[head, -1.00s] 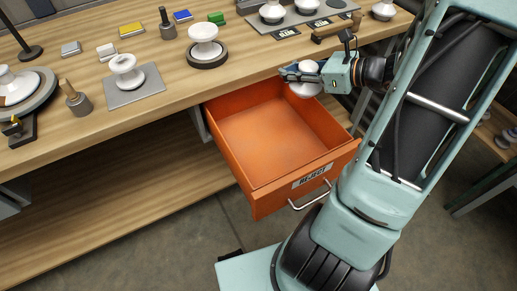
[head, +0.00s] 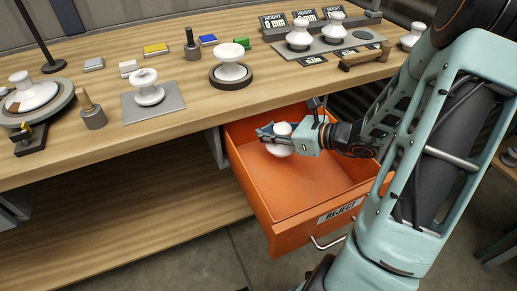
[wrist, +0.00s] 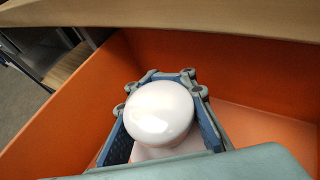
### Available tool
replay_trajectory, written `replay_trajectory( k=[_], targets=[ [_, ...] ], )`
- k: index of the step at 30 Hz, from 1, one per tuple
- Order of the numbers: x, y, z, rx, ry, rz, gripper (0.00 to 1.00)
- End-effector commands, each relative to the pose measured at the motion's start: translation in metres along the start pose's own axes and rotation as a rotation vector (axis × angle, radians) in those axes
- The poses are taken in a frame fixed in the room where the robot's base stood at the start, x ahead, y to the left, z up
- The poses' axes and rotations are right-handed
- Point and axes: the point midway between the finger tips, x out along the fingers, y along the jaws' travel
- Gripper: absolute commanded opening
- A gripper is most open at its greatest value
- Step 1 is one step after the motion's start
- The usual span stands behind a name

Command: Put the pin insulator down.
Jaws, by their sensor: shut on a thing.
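The white pin insulator (head: 280,149) is held by my gripper (head: 270,136) inside the open orange drawer (head: 320,198), toward its back. In the wrist view the glossy white insulator (wrist: 160,112) sits between the two blue-padded fingers of my gripper (wrist: 160,105), which are shut on it. The orange drawer walls (wrist: 75,115) surround it. The drawer front carries a label (head: 340,209) reading REJECT. The insulator's underside is hidden, so I cannot tell whether it touches the drawer floor.
The wooden bench top (head: 200,100) lies behind and above the drawer. An insulator on a dark round base (head: 230,66) and one on a grey plate (head: 146,88) stand near its edge. Insulators also stand on a grey board (head: 330,38) at the back right. The visible drawer floor is clear.

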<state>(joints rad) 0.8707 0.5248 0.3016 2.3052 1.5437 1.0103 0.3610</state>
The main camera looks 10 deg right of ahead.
Motion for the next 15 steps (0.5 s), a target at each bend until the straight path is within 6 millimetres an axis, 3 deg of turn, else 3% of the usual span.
replay_trajectory(
  k=[8,15],
  targets=[
    [0.018,0.006,-0.01,0.001,-0.003,0.0,0.0],
    [0.033,0.008,-0.039,0.003,-0.003,0.0,0.0]
  ],
)
